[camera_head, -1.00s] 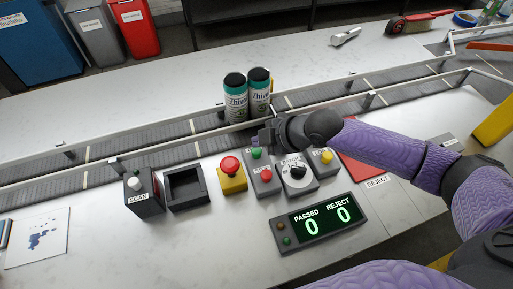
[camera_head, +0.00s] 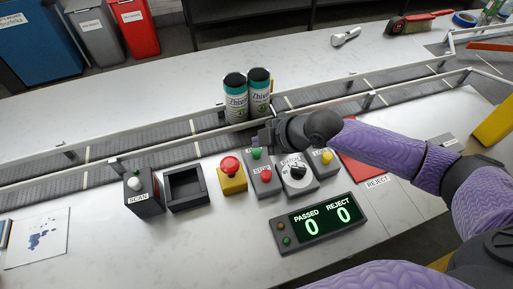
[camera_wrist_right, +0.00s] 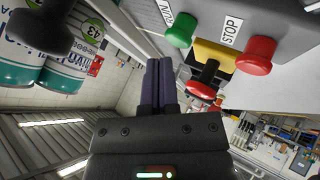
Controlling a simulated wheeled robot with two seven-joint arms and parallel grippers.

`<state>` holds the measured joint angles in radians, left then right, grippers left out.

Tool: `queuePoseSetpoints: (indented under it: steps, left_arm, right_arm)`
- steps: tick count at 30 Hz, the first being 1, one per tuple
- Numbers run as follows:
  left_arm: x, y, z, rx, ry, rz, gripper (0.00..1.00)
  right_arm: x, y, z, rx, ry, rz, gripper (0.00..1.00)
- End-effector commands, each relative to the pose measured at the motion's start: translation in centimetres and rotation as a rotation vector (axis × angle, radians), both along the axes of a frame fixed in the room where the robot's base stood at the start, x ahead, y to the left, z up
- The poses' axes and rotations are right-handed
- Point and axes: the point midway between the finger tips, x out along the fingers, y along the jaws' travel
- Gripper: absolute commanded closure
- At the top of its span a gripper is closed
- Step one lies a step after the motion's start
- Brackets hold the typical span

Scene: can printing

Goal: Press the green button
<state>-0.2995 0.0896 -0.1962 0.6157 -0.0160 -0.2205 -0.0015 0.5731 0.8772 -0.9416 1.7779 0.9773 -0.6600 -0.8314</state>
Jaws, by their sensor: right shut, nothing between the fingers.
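The green button (camera_head: 256,154) sits on a grey box at the back, above a red button (camera_head: 266,174). In the right wrist view the green button (camera_wrist_right: 178,38) is beside a RUN label, and the red button (camera_wrist_right: 256,56) is beside a STOP label. My right gripper (camera_head: 262,137) is just behind and above the green button in the head view. In the wrist view its shut, empty fingers (camera_wrist_right: 158,64) end just short of the green button, with a small gap in the picture. My left gripper is not in view.
Two cans (camera_head: 236,98) stand close together on the conveyor (camera_head: 190,127) behind the gripper. A red mushroom button on a yellow box (camera_head: 233,182) is to the left. A dial box (camera_head: 295,174) is to the right. The counter display (camera_head: 318,222) reads 0 and 0.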

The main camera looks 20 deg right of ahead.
Motion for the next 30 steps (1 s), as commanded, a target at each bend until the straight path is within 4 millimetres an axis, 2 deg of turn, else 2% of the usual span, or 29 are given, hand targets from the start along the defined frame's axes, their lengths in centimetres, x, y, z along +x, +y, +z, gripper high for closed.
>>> queuePoseSetpoints:
  steps: [12, 30]
  left_arm:
    - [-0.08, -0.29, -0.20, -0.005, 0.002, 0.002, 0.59]
    - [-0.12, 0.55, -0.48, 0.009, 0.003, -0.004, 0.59]
  right_arm:
    - [-0.01, 0.00, -0.34, 0.000, 0.000, 0.000, 1.00]
    - [-0.02, 0.01, -1.00, 0.000, 0.000, 0.000, 1.00]
